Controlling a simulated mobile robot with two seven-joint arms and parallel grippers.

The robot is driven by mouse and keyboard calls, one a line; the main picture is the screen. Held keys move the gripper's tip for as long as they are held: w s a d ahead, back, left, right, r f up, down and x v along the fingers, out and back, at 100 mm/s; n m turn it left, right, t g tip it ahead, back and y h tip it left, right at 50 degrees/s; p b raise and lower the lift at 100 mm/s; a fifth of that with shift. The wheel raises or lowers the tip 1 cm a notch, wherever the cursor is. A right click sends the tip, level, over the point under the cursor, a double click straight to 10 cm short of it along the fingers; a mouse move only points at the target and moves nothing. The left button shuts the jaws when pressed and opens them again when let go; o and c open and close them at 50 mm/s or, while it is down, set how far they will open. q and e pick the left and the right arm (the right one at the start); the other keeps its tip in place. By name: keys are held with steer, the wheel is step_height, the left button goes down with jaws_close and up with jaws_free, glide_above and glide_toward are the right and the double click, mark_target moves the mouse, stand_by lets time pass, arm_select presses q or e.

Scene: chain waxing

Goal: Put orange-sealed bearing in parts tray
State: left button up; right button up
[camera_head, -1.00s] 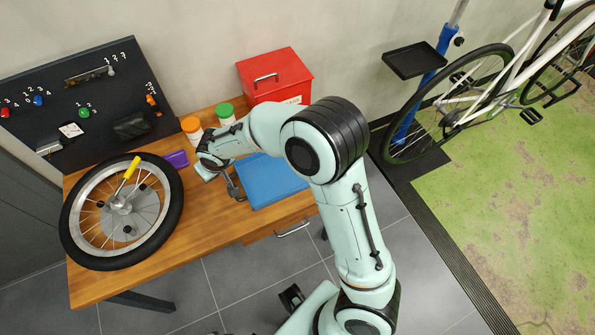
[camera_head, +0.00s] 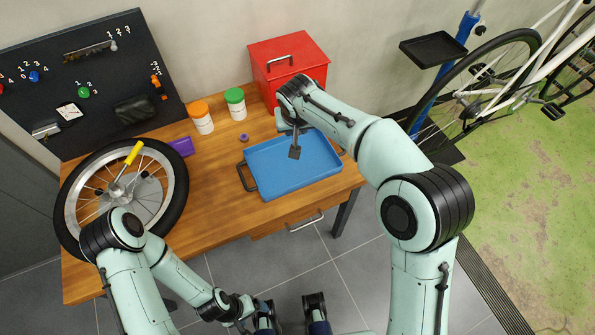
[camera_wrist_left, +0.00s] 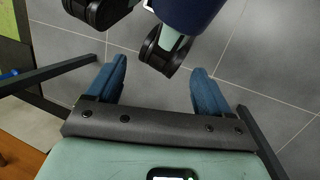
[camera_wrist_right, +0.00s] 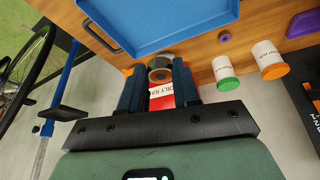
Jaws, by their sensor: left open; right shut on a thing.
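The blue parts tray (camera_head: 270,172) lies on the wooden table and looks empty; it also shows at the top of the right wrist view (camera_wrist_right: 150,30). My right gripper (camera_head: 294,147) is above the tray, near its back edge. In the right wrist view, this gripper (camera_wrist_right: 159,73) is shut on a small grey ring with a brownish inner band, which seems to be the orange-sealed bearing (camera_wrist_right: 160,75). An orange seal is not clear in the pictures. My left gripper (camera_wrist_left: 155,88) is open and empty, over the grey floor in front of the table.
A purple ring (camera_head: 244,137) lies left of the tray. White jars with orange (camera_head: 201,120) and green (camera_head: 236,105) lids and a red box (camera_head: 290,62) stand behind. A wheel (camera_head: 125,190) with a yellow-handled tool and a purple item (camera_head: 182,146) are at left.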

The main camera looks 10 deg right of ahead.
steer(key=r+b, duration=0.2)
steer(key=b, duration=0.1)
glide_above(278, 169)
steer(key=s, duration=0.1)
step_height(278, 169, down, 15)
steer(key=b, duration=0.3)
steer(key=shift+s+r, duration=0.15)
step_height(278, 169, down, 4)
steer(key=shift+f+b, duration=0.15)
steer(key=shift+b, duration=0.2)
arm_select(q)
step_height(278, 169, down, 7)
steer(key=w, duration=0.2)
steer(key=shift+t, duration=0.4)
arm_select(e)
steer(key=shift+f, duration=0.35)
arm_select(q)
steer(key=shift+w+a+f, duration=0.1)
steer(key=shift+a+f, duration=0.05)
arm_select(e)
steer(key=shift+f, duration=0.15)
steer(key=o, duration=1.1)
steer(key=shift+c, duration=0.2)
arm_select(q)
steer(key=shift+w+f, duration=0.1)
steer(key=shift+w, duration=0.05)
